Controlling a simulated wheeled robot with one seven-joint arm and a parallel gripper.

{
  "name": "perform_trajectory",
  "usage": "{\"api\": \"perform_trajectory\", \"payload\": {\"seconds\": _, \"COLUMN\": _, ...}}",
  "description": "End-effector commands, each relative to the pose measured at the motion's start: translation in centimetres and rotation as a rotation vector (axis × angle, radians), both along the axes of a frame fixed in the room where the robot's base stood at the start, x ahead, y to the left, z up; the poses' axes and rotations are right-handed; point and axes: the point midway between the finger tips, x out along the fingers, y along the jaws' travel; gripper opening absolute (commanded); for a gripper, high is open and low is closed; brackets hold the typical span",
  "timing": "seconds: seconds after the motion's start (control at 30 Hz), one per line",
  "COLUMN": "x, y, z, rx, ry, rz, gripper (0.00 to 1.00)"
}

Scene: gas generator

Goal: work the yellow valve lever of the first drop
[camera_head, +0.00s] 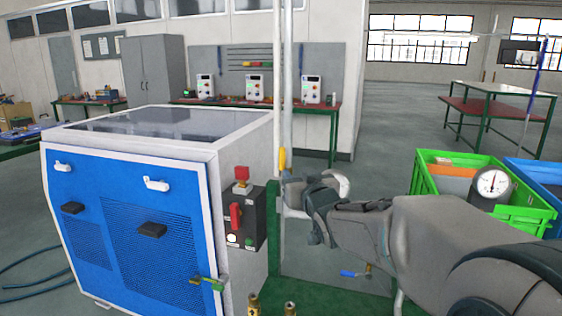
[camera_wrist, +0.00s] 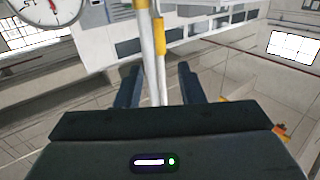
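A yellow lever (camera_head: 282,157) stands against the white vertical pipe (camera_head: 278,80) in the middle of the head view, right of the blue-fronted generator. In the wrist view a yellow lever (camera_wrist: 159,36) lies along one of two pale pipes, and a second yellow piece (camera_wrist: 140,4) shows at the top edge. My gripper (camera_head: 287,192) is just below the lever in the head view. In the wrist view its two dark fingers (camera_wrist: 158,83) are apart, with the pipes showing between them. I see no contact with the lever. The valve body is not clear.
The generator cabinet (camera_head: 130,215) with a red switch box (camera_head: 238,215) stands to the left. A blue-handled valve (camera_head: 350,273) is low behind my arm. Brass fittings (camera_head: 254,304) stand in front.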

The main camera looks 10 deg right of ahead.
Motion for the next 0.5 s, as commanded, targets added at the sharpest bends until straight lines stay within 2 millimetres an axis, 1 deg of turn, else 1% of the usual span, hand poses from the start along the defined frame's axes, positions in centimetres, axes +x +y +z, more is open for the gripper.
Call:
{"api": "perform_trajectory", "payload": {"seconds": 0.17, "x": 1.3, "y": 0.2, "z": 0.1, "rx": -0.002, "ry": -0.001, "rz": 0.002, "gripper": 0.35}}
{"api": "perform_trajectory", "payload": {"seconds": 0.5, "x": 6.2, "y": 0.6, "z": 0.1, "rx": -0.003, "ry": 0.001, "rz": 0.001, "gripper": 0.35}}
